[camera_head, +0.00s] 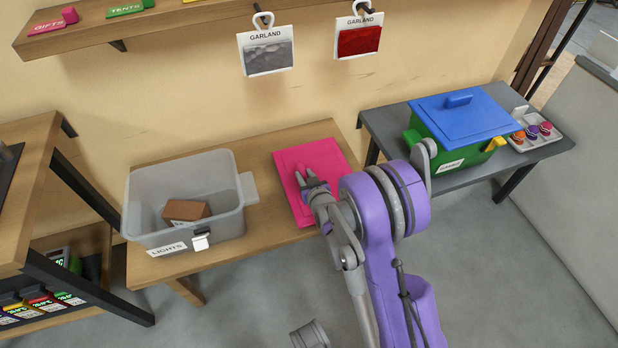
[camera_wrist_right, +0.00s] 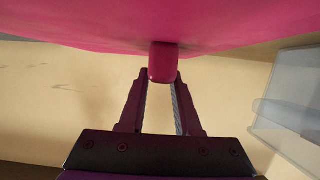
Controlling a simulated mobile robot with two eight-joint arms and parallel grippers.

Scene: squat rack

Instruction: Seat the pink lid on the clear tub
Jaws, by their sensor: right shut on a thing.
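The clear tub (camera_head: 225,172) stands open on the left part of the wooden table, with a "LIGHTS" label and a pale latch on its front. It also shows at the right of the right wrist view (camera_wrist_right: 290,105). A brown box (camera_head: 186,210) lies inside it. The pink lid (camera_head: 292,160) is to the right of the tub, apart from it, over the table. It fills the top of the right wrist view (camera_wrist_right: 90,25). My right gripper (camera_head: 311,188) is shut on the lid's pink knob (camera_wrist_right: 163,62). I cannot tell whether the lid touches the table.
The wooden table (camera_head: 262,232) has a strip of bare top between tub and lid. A grey table (camera_head: 392,125) at the right holds a green tub with a blue lid (camera_head: 440,118) and a tray of ornaments (camera_head: 550,135). A shelf with hanging garland packs (camera_head: 268,60) is above.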

